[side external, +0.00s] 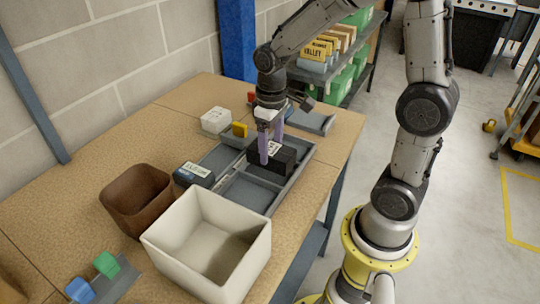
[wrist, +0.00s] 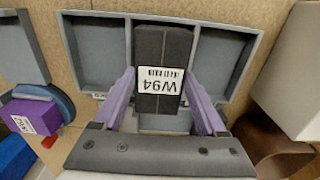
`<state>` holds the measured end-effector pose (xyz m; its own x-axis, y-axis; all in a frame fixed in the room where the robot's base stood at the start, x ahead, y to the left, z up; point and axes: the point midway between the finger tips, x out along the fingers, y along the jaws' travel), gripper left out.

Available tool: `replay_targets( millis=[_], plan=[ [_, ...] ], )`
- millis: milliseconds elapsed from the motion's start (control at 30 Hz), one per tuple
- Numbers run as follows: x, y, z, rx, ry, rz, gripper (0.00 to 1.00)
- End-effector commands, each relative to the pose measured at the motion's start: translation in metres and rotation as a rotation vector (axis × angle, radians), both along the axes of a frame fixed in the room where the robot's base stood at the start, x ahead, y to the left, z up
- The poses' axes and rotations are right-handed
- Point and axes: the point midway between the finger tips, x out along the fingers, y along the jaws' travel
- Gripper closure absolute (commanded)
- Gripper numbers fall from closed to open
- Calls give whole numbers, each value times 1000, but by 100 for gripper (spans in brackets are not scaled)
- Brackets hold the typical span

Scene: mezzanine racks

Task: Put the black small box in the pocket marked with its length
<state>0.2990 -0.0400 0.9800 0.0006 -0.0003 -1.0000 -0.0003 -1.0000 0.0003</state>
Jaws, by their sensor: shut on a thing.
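The black small box (wrist: 177,48) has a white label reading W94, upside down in the wrist view. It also shows in the side view (side external: 287,158). My gripper (wrist: 160,78) has its purple fingers on both sides of the box, shut on it. The grey pocket tray (side external: 238,208) lies on the table under the gripper. A small mark on the tray rim is unreadable.
A cream bin (side external: 205,245) and a brown bin (side external: 138,197) stand at the tray's near side. A dark labelled box (side external: 194,175) sits beside the tray. A white box (side external: 216,120) and yellow block (side external: 240,130) stand behind it.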

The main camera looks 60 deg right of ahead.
Motion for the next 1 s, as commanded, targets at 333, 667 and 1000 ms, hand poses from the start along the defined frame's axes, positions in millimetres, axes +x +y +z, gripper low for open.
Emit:
replay_targets(
  millis=[333, 667, 1000],
  plan=[
    [4, -1, -35, 0, 0, 0, 97],
    [4, -1, -38, 0, 1, 0, 97],
    [4, -1, -39, 0, 1, 0, 0]
  ],
)
